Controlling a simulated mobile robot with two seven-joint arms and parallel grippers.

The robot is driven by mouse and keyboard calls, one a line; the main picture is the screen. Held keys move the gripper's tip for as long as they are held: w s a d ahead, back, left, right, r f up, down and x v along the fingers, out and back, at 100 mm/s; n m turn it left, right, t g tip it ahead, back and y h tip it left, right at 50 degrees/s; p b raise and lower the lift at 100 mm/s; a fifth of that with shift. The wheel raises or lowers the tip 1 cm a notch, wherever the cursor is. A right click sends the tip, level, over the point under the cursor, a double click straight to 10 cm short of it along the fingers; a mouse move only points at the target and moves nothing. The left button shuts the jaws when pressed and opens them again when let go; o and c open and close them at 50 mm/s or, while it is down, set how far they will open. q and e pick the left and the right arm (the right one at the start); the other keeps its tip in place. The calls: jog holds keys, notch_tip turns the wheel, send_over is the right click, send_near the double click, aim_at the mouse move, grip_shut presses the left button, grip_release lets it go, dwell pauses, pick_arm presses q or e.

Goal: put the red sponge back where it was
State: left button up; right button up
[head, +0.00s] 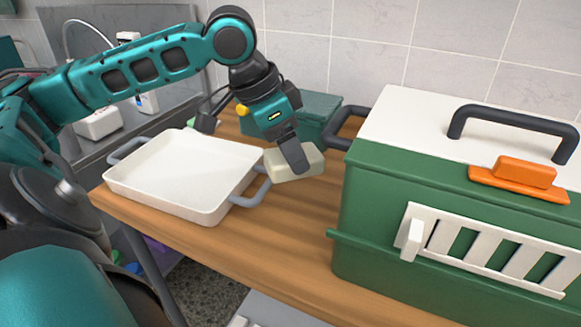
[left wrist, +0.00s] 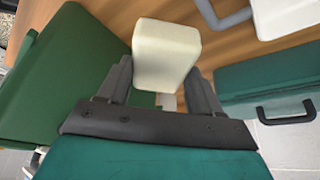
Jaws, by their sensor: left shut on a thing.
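My left gripper (head: 291,157) is shut on a cream-coloured block (head: 312,164), sponge-like in shape, over the wooden table beside the right handle of a white tray. In the left wrist view the block (left wrist: 167,52) sits between the two fingers. Whether it touches the table is hard to tell. I see no red sponge in either view. My right gripper is not in view.
The shallow white tray (head: 187,214) is empty, with grey handles. A large green kennel (head: 385,200) with a white top and orange latch (head: 522,177) stands right. A dark green box (head: 322,113) is behind the block. Bare wood (head: 285,222) lies in front.

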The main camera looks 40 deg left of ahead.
aim_at(290, 171)
pick_arm(q)
notch_tip(290, 171, down, 4)
jog(key=shift+d+r+b, duration=0.15)
jog(key=shift+r+b, duration=0.05)
jog(key=shift+b, duration=0.65)
jog(key=shift+f, duration=0.6)
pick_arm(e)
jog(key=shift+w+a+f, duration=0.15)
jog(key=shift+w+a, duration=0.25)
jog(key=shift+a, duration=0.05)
pick_arm(q)
jog(key=o, duration=0.9)
jog(key=shift+o, duration=0.2)
